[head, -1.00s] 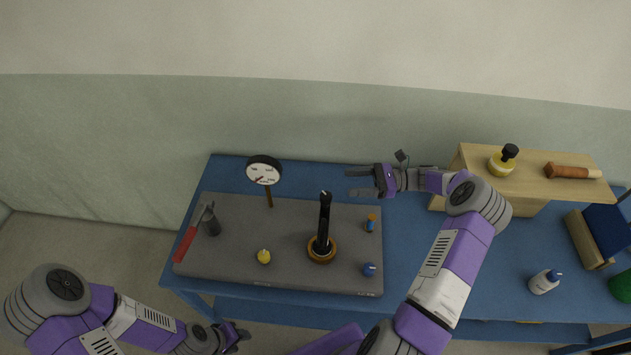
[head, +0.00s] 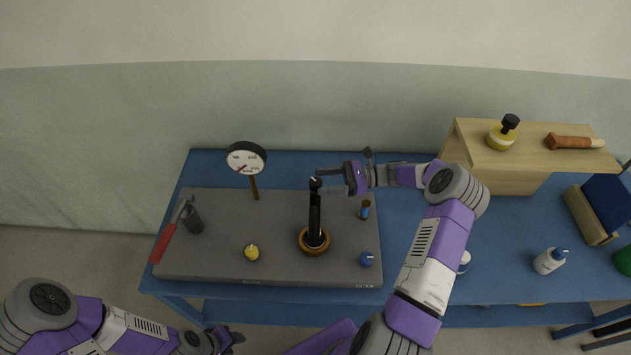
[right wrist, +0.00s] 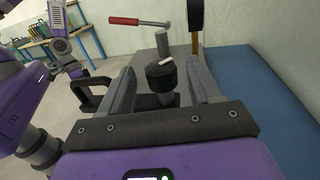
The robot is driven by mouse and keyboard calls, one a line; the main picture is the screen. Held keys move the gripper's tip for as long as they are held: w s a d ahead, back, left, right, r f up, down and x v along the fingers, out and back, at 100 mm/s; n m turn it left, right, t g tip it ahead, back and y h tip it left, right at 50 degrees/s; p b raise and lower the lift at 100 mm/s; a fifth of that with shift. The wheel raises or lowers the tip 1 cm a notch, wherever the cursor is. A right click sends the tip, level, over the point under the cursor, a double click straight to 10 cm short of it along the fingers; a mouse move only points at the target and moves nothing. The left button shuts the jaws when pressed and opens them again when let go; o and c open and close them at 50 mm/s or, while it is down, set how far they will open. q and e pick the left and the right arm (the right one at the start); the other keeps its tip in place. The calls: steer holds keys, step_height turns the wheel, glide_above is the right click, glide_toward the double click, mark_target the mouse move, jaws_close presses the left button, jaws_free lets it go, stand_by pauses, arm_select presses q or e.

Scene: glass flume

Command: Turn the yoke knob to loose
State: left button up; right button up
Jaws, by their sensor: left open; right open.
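My right gripper (head: 323,181) is open at the post's top, coming from the right. In the right wrist view its fingers (right wrist: 161,68) show on either side of the knob, with gaps; contact is not visible. My left gripper (head: 233,338) is open, low in front of the table, away from the post.
A wooden shelf (head: 520,170) stands at right.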

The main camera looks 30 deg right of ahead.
mark_target(316, 181)
steer(key=shift+x, duration=1.55)
steer(key=shift+c, duration=0.4)
steer(key=c, duration=0.8)
steer(key=m+t+h+p, duration=0.2)
steer(key=m+t+p, duration=0.1)
steer(key=shift+s+r+t+p, duration=0.1)
steer(key=shift+r+t+p, duration=0.05)
steer(key=shift+t+p, duration=0.2)
steer(key=m+t+h+p, duration=0.3)
steer(key=m+t+h, duration=0.1)
steer(key=shift+h, duration=0.4)
steer(key=shift+f+m+t+h+p, duration=0.2)
steer(key=shift+m+t+h+p, duration=0.95)
steer(key=shift+h, duration=0.55)
steer(key=o, duration=0.9)
